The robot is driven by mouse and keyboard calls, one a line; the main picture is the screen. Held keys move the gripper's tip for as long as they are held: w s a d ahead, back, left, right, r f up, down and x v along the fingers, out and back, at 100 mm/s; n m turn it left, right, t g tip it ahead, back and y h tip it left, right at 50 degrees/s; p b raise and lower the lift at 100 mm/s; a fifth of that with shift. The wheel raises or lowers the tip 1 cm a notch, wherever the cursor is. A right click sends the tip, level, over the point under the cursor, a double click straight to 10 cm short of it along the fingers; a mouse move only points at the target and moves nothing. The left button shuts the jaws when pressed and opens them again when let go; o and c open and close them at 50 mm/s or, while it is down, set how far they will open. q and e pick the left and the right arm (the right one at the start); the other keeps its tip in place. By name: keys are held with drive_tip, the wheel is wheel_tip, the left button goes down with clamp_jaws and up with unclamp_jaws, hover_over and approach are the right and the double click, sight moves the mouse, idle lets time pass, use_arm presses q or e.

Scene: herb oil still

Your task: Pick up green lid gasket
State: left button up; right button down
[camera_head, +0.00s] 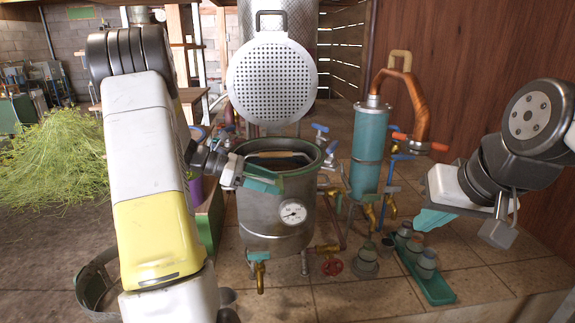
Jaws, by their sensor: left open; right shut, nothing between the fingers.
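A dark green ring, which looks like the lid gasket (317,158), runs round the mouth of the steel pot (268,222). I cannot tell whether it is seated or only lies on the rim. My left gripper (268,181) is open at the pot's front left rim, its teal fingers overlapping the ring in the picture. I cannot tell whether they touch it. The gripper hides the front left part of the ring. My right gripper (432,218) is shut and empty, in the air to the right of the pot.
A perforated round plate (272,82) with a handle stands above and behind the pot. A teal condenser (368,150) with a copper pipe (412,100) stands to the right. A green tray (436,289) holds small jars. Cut herbs (60,160) lie at the left.

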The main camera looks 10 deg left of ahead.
use_arm(q)
drive_tip(key=shift+x, duration=0.85)
clamp_jaws()
